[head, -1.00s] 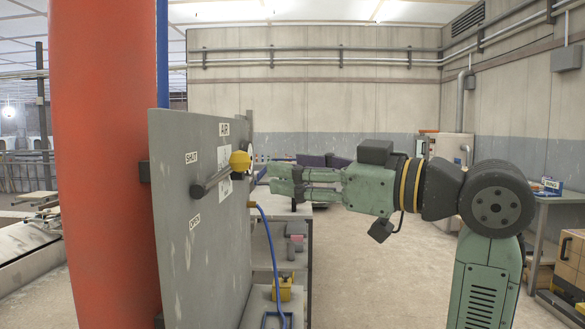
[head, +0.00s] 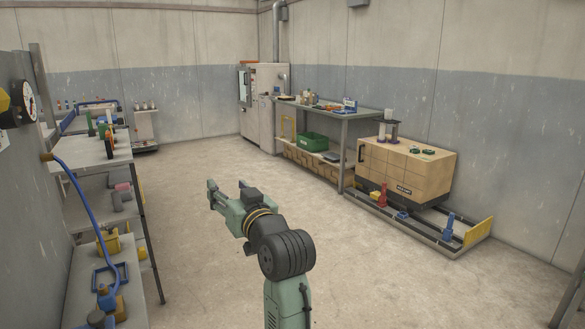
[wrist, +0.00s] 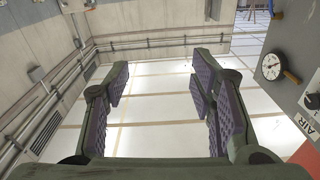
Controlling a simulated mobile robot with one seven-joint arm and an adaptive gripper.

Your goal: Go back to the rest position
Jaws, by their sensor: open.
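My gripper (head: 226,192) is in the head view, held out over the open floor to the right of the shelf, with nothing between its fingers. In the wrist view my gripper (wrist: 160,95) shows two purple-padded fingers spread wide apart, with the ceiling behind them. The grey air panel (head: 20,180) is at the left edge of the head view, apart from my gripper. Its round gauge (head: 29,101) shows there and in the wrist view (wrist: 270,66). The valve lever is mostly out of the head view.
A shelf (head: 140,215) with tools stands at the left, a blue hose (head: 85,200) hanging before it. A bench (head: 335,113) and a wooden crate (head: 405,170) on a low rail stand at the right. The floor (head: 190,260) between is clear.

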